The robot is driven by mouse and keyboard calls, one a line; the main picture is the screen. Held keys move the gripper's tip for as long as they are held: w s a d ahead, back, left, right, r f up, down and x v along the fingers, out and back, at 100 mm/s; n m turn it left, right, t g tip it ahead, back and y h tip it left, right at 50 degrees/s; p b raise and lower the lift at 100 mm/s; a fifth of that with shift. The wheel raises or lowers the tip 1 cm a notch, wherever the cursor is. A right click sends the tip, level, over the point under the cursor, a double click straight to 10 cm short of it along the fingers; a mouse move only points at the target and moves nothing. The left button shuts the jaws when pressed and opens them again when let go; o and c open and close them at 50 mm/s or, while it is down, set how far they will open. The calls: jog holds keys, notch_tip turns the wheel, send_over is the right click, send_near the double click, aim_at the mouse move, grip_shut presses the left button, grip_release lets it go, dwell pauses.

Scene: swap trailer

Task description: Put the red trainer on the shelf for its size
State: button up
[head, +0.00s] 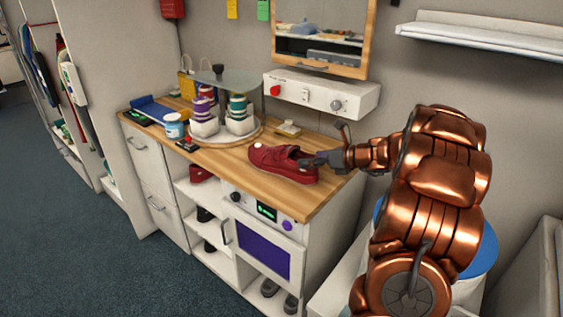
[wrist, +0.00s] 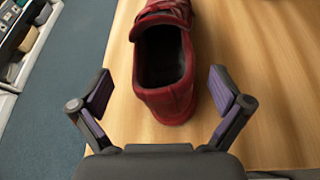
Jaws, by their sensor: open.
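The red trainer (head: 282,162) lies on the wooden worktop (head: 232,158) near its right end, sole down. In the wrist view the heel and dark opening of the red trainer (wrist: 165,65) face me. My gripper (head: 318,160) is at the heel end of the trainer in the head view. In the wrist view my gripper (wrist: 163,92) is open, with one finger on each side of the heel and gaps between. The shelves (head: 203,215) are under the worktop; a red shoe (head: 200,173) sits on the top one and dark shoes (head: 206,214) lower down. No size marks are readable.
A white control box (head: 320,93) hangs on the wall above. A panel with a purple window (head: 262,252) is right of the shelves.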

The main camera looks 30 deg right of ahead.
aim_at(281, 160)
jog(key=shift+x, duration=1.95)
jog(key=shift+d+f, duration=0.1)
jog(key=shift+d, duration=0.05)
jog(key=c, duration=1.6)
